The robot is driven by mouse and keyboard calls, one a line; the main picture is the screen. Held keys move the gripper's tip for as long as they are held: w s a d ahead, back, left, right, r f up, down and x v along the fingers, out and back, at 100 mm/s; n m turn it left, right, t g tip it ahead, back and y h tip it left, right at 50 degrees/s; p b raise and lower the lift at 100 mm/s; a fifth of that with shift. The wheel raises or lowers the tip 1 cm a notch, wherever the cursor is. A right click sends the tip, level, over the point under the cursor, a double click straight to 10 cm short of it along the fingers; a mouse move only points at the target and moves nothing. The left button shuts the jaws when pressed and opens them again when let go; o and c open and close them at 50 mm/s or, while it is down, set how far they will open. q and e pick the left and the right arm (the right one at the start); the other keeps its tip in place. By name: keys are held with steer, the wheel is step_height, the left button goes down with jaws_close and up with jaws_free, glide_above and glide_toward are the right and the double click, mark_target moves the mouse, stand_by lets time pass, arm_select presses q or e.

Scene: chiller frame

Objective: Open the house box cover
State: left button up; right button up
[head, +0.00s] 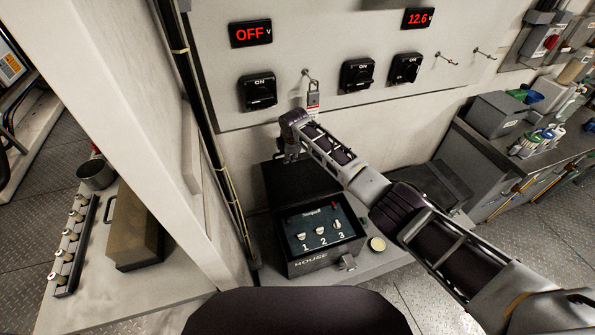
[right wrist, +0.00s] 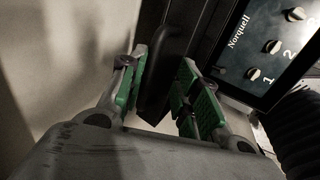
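The house box (head: 310,265) is a dark box labelled HOUSE on the low ledge. Its dark cover (head: 302,182) stands raised at the back, so the panel (head: 322,228) with knobs 1, 2 and 3 is exposed. In the right wrist view the panel (right wrist: 268,48) shows at the upper right. My right gripper (head: 291,157) is at the cover's upper left edge. In the right wrist view its green-padded fingers (right wrist: 163,62) are apart, with a dark bar-like part of the cover between them. Contact cannot be told. My left gripper is out of view.
A wall panel (head: 350,30) with rotary switches and a hanging padlock (head: 313,97) stands above. A pale post (head: 130,120) and dark conduit are left of the box. A workbench (head: 490,150) stands at the right.

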steer(key=shift+v, duration=1.1)
steer(key=s+d, duration=0.3)
steer(key=s, duration=0.8)
steer(key=shift+s+d, duration=0.2)
steer(key=shift+d, duration=0.1)
stand_by(0.5)
